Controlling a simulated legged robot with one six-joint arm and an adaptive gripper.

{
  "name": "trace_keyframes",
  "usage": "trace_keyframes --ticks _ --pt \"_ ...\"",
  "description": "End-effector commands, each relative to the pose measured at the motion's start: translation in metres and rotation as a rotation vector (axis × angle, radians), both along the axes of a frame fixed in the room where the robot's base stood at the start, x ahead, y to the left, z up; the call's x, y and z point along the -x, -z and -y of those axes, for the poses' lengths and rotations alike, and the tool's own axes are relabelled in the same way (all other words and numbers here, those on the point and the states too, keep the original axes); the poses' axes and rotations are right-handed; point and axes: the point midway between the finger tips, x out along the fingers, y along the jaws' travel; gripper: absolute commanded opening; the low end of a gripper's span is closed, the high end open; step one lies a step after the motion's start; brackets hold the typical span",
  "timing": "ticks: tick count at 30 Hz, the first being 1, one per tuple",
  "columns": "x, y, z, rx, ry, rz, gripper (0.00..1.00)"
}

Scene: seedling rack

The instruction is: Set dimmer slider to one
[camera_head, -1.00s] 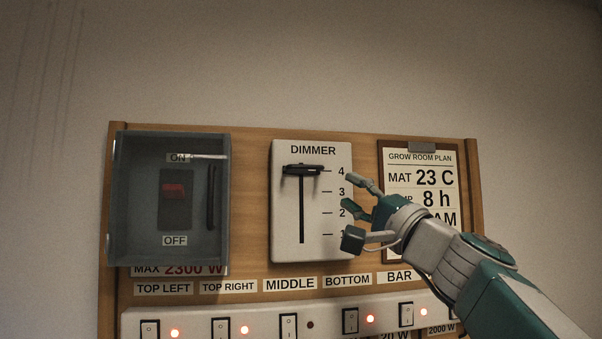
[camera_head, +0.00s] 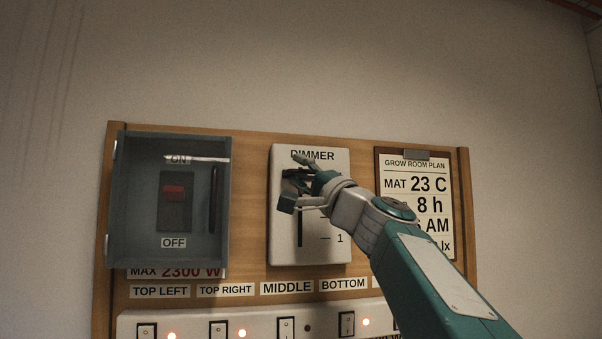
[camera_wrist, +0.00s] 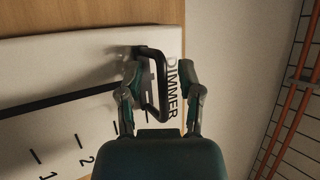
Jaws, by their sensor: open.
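The white dimmer panel (camera_head: 335,240) is mounted on a wooden board, with a vertical slot and a printed scale. Its black slider handle sits at the top of the slot, near the 4 end; my gripper partly covers it in the head view. In the wrist view the black handle (camera_wrist: 152,85) stands out between my fingers. My gripper (camera_head: 293,180) is open around the handle, one finger above it and one below. In the wrist view my gripper (camera_wrist: 160,85) shows a finger on either side; firm contact cannot be told.
A dark clear-covered box (camera_head: 170,200) with a red switch is left of the dimmer. A grow room plan (camera_head: 415,180) hangs at right, partly behind my arm. A row of rocker switches (camera_head: 286,328) with red lights runs below.

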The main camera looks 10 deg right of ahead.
Motion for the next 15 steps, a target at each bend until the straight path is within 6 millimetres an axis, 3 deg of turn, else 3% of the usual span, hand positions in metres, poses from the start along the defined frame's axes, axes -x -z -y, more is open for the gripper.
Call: trace_keyframes --ticks 4,7,15 --pt "-0.0002 0.0003 0.0035 -0.002 0.001 0.000 0.47" --pt "-0.0002 0.0003 0.0048 -0.002 0.002 0.000 0.02" --pt "-0.0003 0.0008 0.0013 -0.001 0.002 -0.001 0.00"
